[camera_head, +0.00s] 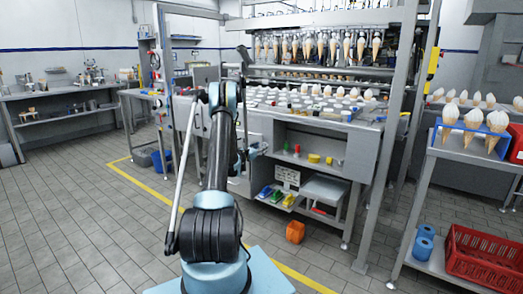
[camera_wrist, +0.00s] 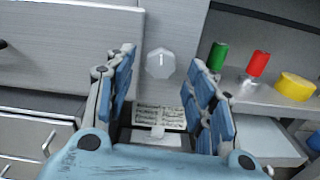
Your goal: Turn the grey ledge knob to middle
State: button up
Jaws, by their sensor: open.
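The grey ledge knob (camera_wrist: 160,64) is a pale, many-sided dial on the grey front panel in the wrist view. A small light mark shows on its upper half, but its exact setting is hard to read. My gripper (camera_wrist: 162,58) is open, with one blue finger left of the knob and one right of it. The knob appears in the gap between the fingertips, and no contact is visible. In the head view my arm reaches to the machine's front, and I cannot make out the knob there.
Right of the knob, a shelf holds a green cylinder (camera_wrist: 217,56), a red cylinder (camera_wrist: 258,64) and a yellow round piece (camera_wrist: 296,86). A printed label (camera_wrist: 160,116) lies below the knob. In the head view, an orange container (camera_head: 295,232) stands on the floor.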

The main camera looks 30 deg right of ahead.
jog(key=shift+x, duration=0.8)
jog(key=c, duration=1.1)
jog(key=shift+m, duration=0.7)
jog(key=shift+a, duration=0.1)
jog(key=o, duration=1.1)
jog(key=v, duration=1.2)
